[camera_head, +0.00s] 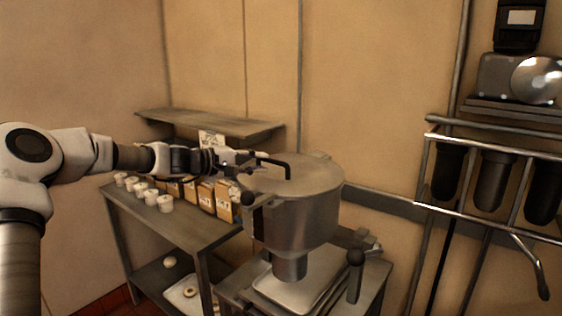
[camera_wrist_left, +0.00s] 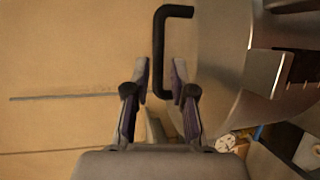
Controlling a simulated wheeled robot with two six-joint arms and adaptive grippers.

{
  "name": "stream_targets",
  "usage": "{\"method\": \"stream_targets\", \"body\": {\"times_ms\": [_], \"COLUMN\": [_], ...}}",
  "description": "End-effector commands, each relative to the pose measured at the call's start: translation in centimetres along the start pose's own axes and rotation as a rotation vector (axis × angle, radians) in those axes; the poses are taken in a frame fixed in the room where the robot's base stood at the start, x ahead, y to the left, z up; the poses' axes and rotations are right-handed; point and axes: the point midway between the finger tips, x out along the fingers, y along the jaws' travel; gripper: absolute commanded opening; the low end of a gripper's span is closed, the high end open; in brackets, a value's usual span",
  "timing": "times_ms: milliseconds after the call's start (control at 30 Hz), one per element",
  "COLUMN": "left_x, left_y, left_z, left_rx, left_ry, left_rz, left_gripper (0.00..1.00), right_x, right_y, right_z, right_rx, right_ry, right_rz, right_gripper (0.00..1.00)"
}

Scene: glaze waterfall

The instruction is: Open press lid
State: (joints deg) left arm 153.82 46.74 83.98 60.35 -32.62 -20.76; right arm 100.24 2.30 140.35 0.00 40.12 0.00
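The press (camera_head: 293,216) is a round grey metal vessel on a stand, with a flat lid (camera_head: 312,174) lying on top. A black bent handle (camera_head: 288,168) rises from the lid. My left gripper (camera_head: 248,160) is at the lid's left side, at handle height. In the left wrist view the left gripper (camera_wrist_left: 160,80) has its two fingers apart, with the black handle (camera_wrist_left: 158,50) reaching between and just beyond the fingertips. I cannot tell whether any finger touches it. The lid (camera_wrist_left: 215,70) shows at the right there. My right gripper is not in view.
A metal table (camera_head: 175,222) with white rolls (camera_head: 150,197) and several cardboard boxes (camera_head: 224,203) stands left of the press. A shelf (camera_head: 210,123) is on the wall behind. A rack with dark cylinders (camera_head: 492,180) stands at the right.

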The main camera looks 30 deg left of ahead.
Motion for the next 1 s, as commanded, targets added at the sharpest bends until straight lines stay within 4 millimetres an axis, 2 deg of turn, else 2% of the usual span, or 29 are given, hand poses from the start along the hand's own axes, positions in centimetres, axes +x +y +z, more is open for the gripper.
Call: {"method": "stream_targets", "body": {"times_ms": [133,300,567,633,667,1000], "left_x": [3.1,5.3,5.6,5.6,5.6,5.8], "left_y": [0.1,0.1,0.0,0.0,0.0,0.4], "left_z": [0.1,0.0,0.0,0.0,0.0,0.6], "left_rx": [0.002,0.002,0.001,0.001,0.001,-0.003], "left_ry": [0.001,0.001,0.001,0.001,0.001,0.000], "left_rz": [-0.006,-0.004,0.000,0.000,0.000,-0.012], "left_gripper": [0.24,0.24,0.24,0.03,0.00,0.00], "right_x": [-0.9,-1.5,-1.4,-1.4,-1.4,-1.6], "right_y": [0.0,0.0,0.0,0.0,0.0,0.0], "right_z": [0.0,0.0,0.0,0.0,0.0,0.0], "right_rx": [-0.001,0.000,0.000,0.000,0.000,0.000], "right_ry": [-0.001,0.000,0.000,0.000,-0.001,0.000], "right_rz": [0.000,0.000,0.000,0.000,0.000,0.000], "right_gripper": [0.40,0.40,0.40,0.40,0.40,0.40]}}
